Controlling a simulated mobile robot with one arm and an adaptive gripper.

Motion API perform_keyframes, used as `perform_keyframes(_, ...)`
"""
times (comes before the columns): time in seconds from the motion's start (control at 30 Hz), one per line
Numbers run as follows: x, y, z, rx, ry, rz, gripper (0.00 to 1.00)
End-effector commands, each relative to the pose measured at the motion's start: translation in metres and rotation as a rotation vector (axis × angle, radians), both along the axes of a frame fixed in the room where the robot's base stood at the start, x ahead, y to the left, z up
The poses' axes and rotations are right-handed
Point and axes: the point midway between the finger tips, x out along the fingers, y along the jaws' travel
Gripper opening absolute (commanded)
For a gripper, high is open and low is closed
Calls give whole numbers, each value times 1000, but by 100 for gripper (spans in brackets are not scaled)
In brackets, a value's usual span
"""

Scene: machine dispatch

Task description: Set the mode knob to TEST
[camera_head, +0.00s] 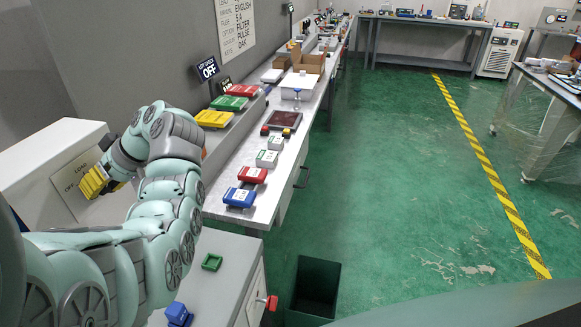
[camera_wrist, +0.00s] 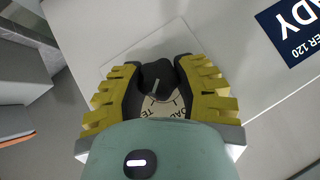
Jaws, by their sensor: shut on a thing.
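The black mode knob (camera_wrist: 157,72) sits on a pale dial plate (camera_wrist: 197,44) on the white machine's face. My gripper (camera_wrist: 156,80) is closed around the knob, with a yellow ribbed finger on each side. A short light pointer line shows on the knob; which label it points at I cannot tell. Parts of words show below the knob, and my gripper's body cuts off the rest. In the head view, my gripper (camera_head: 96,182) is at the labelled panel (camera_head: 68,187) of the white machine (camera_head: 45,150), and the knob is hidden behind it.
A dark blue sign ending in "DY" (camera_wrist: 292,28) is beside the dial plate. A long bench (camera_head: 222,170) with coloured boxes runs along the wall. A dark bin (camera_head: 315,285) is on the floor.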

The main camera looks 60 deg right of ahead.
Motion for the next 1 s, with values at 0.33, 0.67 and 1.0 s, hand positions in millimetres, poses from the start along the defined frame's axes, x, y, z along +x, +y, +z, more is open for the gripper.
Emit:
perform_keyframes(0.33, 0, -1, 0, 130, 45, -4, 0)
perform_keyframes(0.67, 0, -1, 0, 151, 55, -5, 0)
perform_keyframes(1.0, 0, -1, 0, 150, 55, -5, 46)
